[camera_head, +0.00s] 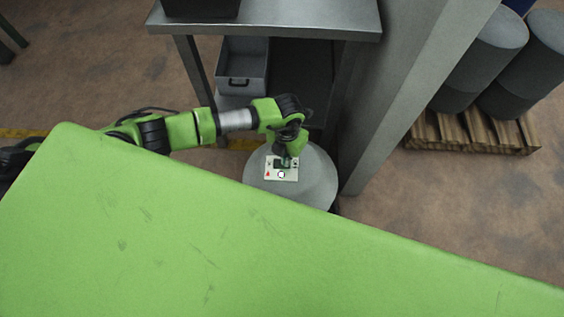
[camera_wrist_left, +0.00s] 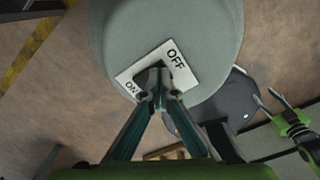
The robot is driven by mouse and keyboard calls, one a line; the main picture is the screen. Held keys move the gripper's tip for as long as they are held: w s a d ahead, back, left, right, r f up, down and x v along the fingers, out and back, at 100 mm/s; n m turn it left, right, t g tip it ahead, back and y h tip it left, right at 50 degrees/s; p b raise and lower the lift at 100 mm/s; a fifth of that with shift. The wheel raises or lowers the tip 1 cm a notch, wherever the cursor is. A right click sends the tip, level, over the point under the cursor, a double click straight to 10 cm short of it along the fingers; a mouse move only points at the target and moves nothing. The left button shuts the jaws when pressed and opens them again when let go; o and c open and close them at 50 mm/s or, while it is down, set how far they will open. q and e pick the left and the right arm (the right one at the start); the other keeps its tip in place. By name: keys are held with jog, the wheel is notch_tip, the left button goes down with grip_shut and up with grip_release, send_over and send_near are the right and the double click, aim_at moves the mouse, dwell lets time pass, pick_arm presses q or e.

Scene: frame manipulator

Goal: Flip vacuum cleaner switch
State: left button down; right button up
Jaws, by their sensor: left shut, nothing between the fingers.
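The vacuum cleaner (camera_head: 322,184) is a grey rounded body standing on the floor, and its top also shows in the left wrist view (camera_wrist_left: 165,25). A white switch panel (camera_head: 282,175) lies on its top. In the wrist view the panel (camera_wrist_left: 186,75) reads OFF at its upper right and ON at its lower left. My left gripper (camera_head: 285,161) is over the panel with its fingers shut and empty. In the wrist view the fingertips (camera_wrist_left: 158,98) are at the dark switch between the labels and partly hide it; contact and switch position cannot be told. My right gripper (camera_wrist_left: 271,100) shows with its fingers apart, away from the vacuum.
A grey metal table (camera_head: 275,22) stands behind the vacuum, with a grey bin (camera_head: 242,70) on its lower shelf. A grey column (camera_head: 400,95) rises close to the right. Grey barrels (camera_head: 480,60) stand on a wooden pallet (camera_head: 470,133) farther right. Open floor (camera_head: 430,200) lies at right.

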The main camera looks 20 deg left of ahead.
pick_arm(q)
jog(key=shift+f, duration=0.2)
notch_tip(320, 180, up, 7)
jog(key=p, duration=0.5)
jog(key=shift+r+p, duration=0.1)
jog(key=shift+p, duration=0.3)
dwell(0.4)
